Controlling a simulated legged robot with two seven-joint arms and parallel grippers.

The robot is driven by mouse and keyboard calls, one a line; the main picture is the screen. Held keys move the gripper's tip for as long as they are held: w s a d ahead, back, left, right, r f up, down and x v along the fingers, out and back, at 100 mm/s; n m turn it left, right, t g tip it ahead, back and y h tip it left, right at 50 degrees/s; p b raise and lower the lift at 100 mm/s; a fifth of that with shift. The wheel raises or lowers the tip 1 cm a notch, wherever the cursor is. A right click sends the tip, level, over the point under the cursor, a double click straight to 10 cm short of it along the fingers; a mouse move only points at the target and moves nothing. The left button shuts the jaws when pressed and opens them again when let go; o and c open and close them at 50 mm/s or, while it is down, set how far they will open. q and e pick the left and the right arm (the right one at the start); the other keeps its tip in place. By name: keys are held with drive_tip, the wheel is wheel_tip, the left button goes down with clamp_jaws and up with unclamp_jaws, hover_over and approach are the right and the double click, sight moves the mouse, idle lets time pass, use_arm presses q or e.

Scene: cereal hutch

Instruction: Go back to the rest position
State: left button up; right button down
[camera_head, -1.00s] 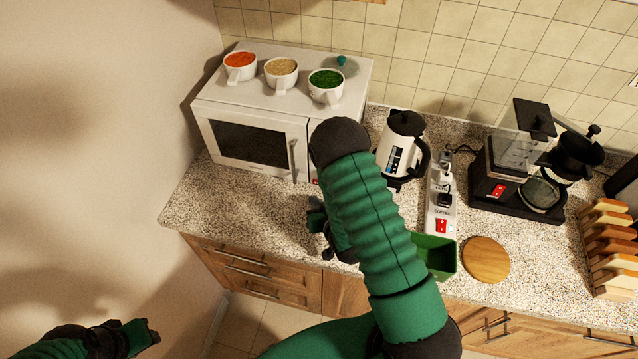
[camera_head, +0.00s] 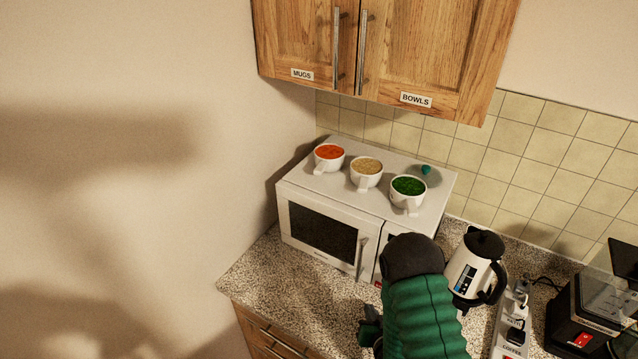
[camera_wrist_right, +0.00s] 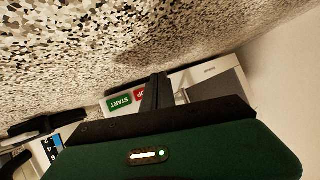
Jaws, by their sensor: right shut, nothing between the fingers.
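My right arm comes up from the bottom of the head view, its green sleeve covering part of the counter and the microwave's lower right. My right gripper (camera_head: 370,325) is partly hidden beside the arm, low in front of the microwave (camera_head: 318,228). In the right wrist view the gripper's fingers (camera_wrist_right: 158,92) are together and empty, with the speckled counter and the microwave's green START and red buttons behind them. My left gripper is out of view.
Three white cups with red (camera_head: 329,157), beige (camera_head: 366,172) and green (camera_head: 408,190) contents stand on the microwave. A kettle (camera_head: 474,268), power strip (camera_head: 512,325) and coffee machine (camera_head: 585,325) are to the right. Closed MUGS and BOWLS cabinets (camera_head: 425,55) hang above. The counter's left end (camera_head: 255,275) is clear.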

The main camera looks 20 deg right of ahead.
drive_tip(key=shift+w+a+r, duration=0.2)
drive_tip(key=shift+w, duration=0.1)
drive_tip(key=a+r+g+b, duration=0.1)
drive_tip(key=a+r+n+g+y+b, duration=0.1)
drive_tip(key=g, duration=0.1)
drive_tip(key=shift+a, duration=0.4)
drive_tip(key=shift+s+a+r+n+g+y+b, duration=0.35)
drive_tip(key=shift+s+a+r+n+g, duration=0.4)
drive_tip(key=shift+s+a, duration=0.25)
drive_tip(key=s+a+r+n+g, duration=0.1)
drive_tip(key=s+a+r+g, duration=0.1)
drive_tip(key=s, duration=0.4)
drive_tip(key=s+a+r+n+g+b, duration=0.1)
drive_tip(key=s+a+r+g, duration=0.2)
drive_tip(key=s, duration=0.3)
drive_tip(key=shift+s+r+y, duration=0.2)
drive_tip(key=shift+r+y, duration=0.25)
drive_tip(key=shift+s+a+n, duration=0.1)
drive_tip(key=shift+n, duration=0.15)
drive_tip(key=shift+a, duration=0.1)
drive_tip(key=c, duration=2.2)
unclamp_jaws()
